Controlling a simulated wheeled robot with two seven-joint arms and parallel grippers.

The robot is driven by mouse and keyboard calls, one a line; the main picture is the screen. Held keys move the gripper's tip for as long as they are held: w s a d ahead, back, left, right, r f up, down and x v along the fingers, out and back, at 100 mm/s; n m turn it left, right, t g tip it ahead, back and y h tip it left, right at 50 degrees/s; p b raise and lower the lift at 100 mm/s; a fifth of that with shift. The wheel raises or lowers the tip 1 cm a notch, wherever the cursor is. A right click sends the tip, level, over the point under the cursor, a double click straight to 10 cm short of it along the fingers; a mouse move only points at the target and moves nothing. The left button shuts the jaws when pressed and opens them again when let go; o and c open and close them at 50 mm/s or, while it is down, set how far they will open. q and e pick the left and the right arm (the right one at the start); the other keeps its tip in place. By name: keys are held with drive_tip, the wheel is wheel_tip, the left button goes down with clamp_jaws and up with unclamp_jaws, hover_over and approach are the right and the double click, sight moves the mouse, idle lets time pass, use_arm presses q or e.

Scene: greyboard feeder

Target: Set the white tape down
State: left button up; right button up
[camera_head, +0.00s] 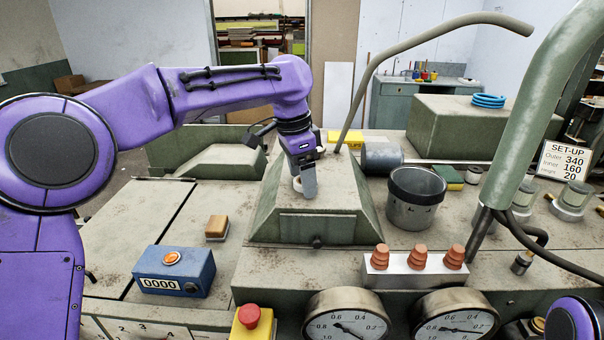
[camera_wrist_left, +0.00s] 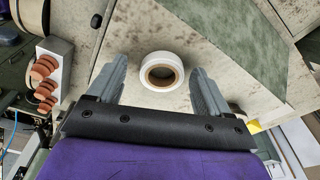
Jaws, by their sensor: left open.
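The white tape (camera_wrist_left: 161,72) is a white roll with a brown core. In the left wrist view it lies between the two fingers of my left gripper (camera_wrist_left: 160,85), with a gap on each side. In the head view, a small part of the white tape (camera_head: 297,184) shows beside the fingers of my left gripper (camera_head: 305,185), on the top of the green-grey sloped housing (camera_head: 270,215). The gripper is open and points down there. The fingers hide most of the roll in the head view. My right gripper is not in view.
A grey bucket (camera_head: 415,198) stands right of the housing. A blue counter box (camera_head: 174,271) and a tan block (camera_head: 216,227) are at the left. A white block with orange knobs (camera_head: 414,266) and gauges (camera_head: 347,317) are in front. A bent green pipe (camera_head: 370,75) rises behind the housing.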

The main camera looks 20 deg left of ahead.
sight(294, 183)
use_arm(q)
drive_tip(key=shift+r, duration=0.15)
wheel_tip(294, 183, up, 12)
drive_tip(key=a, duration=0.1)
drive_tip(key=shift+s+a, duration=0.15)
drive_tip(key=shift+s, duration=0.3)
